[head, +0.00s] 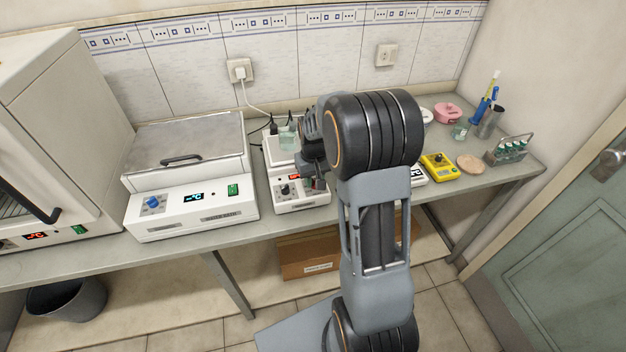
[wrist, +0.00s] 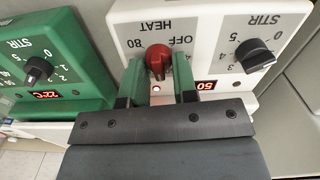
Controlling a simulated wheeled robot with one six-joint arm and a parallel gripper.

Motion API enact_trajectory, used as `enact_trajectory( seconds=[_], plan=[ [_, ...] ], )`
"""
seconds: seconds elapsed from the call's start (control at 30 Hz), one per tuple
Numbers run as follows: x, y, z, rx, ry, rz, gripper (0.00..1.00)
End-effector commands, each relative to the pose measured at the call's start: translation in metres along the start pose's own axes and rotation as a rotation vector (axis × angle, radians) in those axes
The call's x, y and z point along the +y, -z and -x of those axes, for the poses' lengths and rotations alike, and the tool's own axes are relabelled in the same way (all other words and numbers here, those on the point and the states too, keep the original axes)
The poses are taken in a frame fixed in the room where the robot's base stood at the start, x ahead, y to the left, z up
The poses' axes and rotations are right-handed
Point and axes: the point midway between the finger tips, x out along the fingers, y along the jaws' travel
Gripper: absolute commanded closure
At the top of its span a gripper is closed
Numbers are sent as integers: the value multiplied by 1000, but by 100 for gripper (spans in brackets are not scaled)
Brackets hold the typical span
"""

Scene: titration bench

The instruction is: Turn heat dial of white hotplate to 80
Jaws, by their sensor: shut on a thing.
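The white hotplate (head: 301,203) stands on the bench, partly behind my arm in the head view. In the wrist view its white front panel (wrist: 207,30) shows inverted HEAT and STIR labels. The red heat dial (wrist: 158,58) sits between the two fingers of my gripper (wrist: 160,75), which is shut on it. OFF and 80 marks show beside the dial; its pointer direction is unclear. A small lit lamp and a red display (wrist: 206,85) sit by the fingers. The black stir dial (wrist: 254,55) is apart from them. In the head view my gripper (head: 317,184) is at the hotplate's front.
A green hotplate (wrist: 75,60) with a black stir dial and red display is close beside in the wrist view. A glass beaker (head: 287,139) stands on the white hotplate. A water bath (head: 190,214) is to the left, a yellow device (head: 438,167) to the right.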

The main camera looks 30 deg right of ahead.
Motion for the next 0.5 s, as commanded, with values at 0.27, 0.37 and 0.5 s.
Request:
enact_trajectory(
  seconds=[0.27, 0.37, 0.5],
  plan=[
    [2, 0, 0, 3, 0, -260, 97],
    [3, 0, 0, 3, 0, -355, 97],
    [4, 0, 0, 3, 0, -488, 97]
  ],
)
